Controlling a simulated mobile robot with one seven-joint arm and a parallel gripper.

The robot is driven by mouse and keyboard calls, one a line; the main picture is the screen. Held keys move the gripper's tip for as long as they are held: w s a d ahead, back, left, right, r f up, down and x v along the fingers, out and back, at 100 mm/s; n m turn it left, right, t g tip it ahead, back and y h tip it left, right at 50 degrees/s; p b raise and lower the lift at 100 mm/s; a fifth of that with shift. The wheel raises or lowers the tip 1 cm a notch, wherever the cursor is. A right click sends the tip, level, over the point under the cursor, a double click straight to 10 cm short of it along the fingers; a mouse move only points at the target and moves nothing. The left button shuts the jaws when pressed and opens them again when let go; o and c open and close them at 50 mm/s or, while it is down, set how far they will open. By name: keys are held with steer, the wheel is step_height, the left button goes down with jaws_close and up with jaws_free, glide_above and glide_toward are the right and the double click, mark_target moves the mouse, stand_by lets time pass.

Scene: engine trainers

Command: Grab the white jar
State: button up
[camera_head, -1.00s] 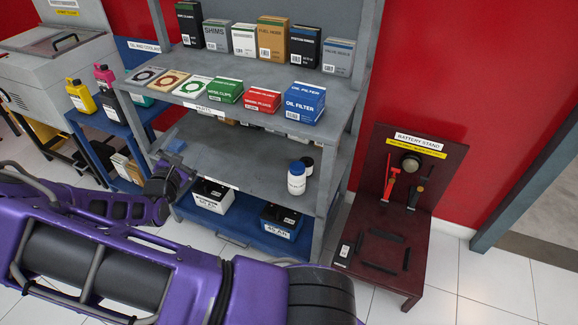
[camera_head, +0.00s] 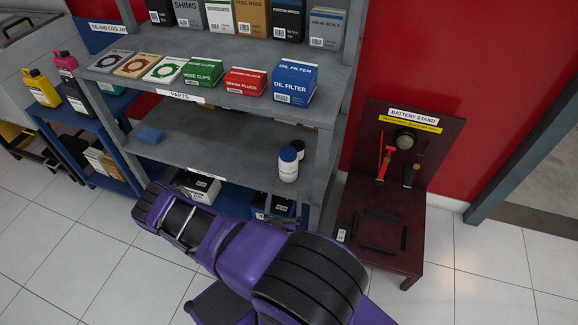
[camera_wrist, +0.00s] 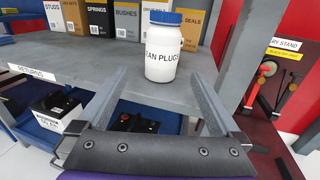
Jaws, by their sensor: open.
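The white jar (camera_head: 288,169) with a blue lid stands upright near the right end of the grey middle shelf (camera_head: 222,140) in the head view. In the wrist view the white jar (camera_wrist: 164,60) is upper centre, with a label partly reading "AN PLUGS". My gripper (camera_wrist: 153,80) is open in the wrist view, its two fingers spread toward the shelf with nothing between them. The jar stands beyond the fingertips, roughly between their lines. I cannot make out the fingers in the head view.
Boxes (camera_wrist: 128,20) line the back of the shelf. The battery stand (camera_head: 385,215) is right of the rack.

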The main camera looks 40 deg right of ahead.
mark_target(288, 175)
steer(key=x, duration=0.8)
steer(key=shift+w+b, duration=0.1)
steer(key=shift+b, duration=0.3)
steer(key=x, duration=0.3)
steer(key=b+x, duration=0.1)
steer(key=shift+d+f, duration=0.35)
steer(key=shift+d, duration=0.1)
steer(key=shift+w+d, duration=0.25)
steer(key=shift+w, duration=0.05)
steer(key=c, duration=1.4)
